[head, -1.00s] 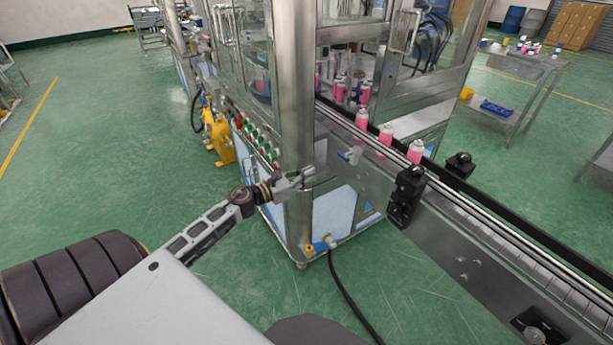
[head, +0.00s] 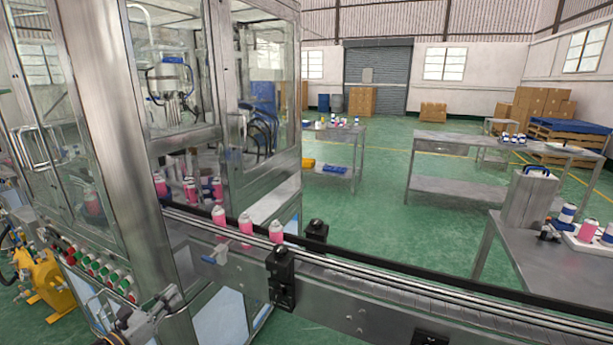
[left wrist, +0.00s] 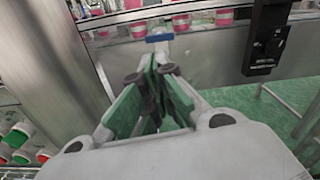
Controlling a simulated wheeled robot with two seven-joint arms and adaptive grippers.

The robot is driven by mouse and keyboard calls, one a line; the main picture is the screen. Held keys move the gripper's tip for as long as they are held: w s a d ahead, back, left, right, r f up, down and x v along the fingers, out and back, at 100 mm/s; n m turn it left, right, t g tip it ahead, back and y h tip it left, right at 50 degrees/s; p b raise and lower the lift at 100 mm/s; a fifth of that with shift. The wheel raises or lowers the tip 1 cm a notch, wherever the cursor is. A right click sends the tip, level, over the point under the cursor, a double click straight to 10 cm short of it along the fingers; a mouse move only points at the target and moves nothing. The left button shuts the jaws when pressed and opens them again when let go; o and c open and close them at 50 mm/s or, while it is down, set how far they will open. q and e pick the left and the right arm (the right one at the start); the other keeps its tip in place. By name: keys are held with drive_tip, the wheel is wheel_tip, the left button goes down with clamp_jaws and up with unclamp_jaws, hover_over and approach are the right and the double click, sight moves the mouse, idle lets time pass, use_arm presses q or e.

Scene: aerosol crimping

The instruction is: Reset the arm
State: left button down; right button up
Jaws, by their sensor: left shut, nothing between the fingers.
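My left gripper (head: 168,298) shows at the lower left of the head view, in front of the machine's metal corner post. It is shut and empty. In the left wrist view its fingers (left wrist: 152,72) come together, pointing at the conveyor side and a small blue-handled valve (left wrist: 159,38). I cannot tell whether they touch anything. The valve also shows in the head view (head: 214,258), to the right of and above the gripper. My right gripper is in neither view.
The filling machine (head: 105,110) stands close at left, with green and red buttons (head: 100,270) beside my gripper. Pink cans (head: 246,228) stand on the conveyor (head: 400,288). A black sensor block (head: 281,278) juts from its side. Steel tables (head: 450,188) stand beyond, with open green floor between.

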use_arm(q)
drive_tip(key=s+a+f+n+g+y, duration=0.2)
drive_tip(key=a+f+n+y, duration=0.7)
drive_tip(key=a+f+n, duration=1.1)
drive_tip(key=s+a+f+n+g+y, duration=0.1)
drive_tip(key=s+f+n+g, duration=0.2)
drive_tip(key=s+f+n, duration=0.55)
drive_tip(key=s+f+n+g+y, duration=0.1)
drive_tip(key=s+f+n+g, duration=0.15)
drive_tip(key=s+f, duration=0.65)
drive_tip(key=s+d+f+n+g+h, duration=0.1)
drive_tip(key=s+d+f+n+g, duration=0.3)
drive_tip(key=s+f, duration=0.75)
drive_tip(key=s+d+f+n+g, duration=0.1)
drive_tip(key=s+d+f+g, duration=0.2)
drive_tip(key=s+d+f, duration=0.6)
drive_tip(key=s+d+f+h, duration=0.1)
drive_tip(key=s+d+f, duration=0.5)
drive_tip(key=s, duration=0.3)
drive_tip(key=d+f+h, duration=0.1)
drive_tip(key=d, duration=0.8)
drive_tip(key=shift+w+d+f+g+h, duration=0.25)
drive_tip(key=shift+w+g+h, duration=0.05)
drive_tip(key=shift+w+g, duration=0.15)
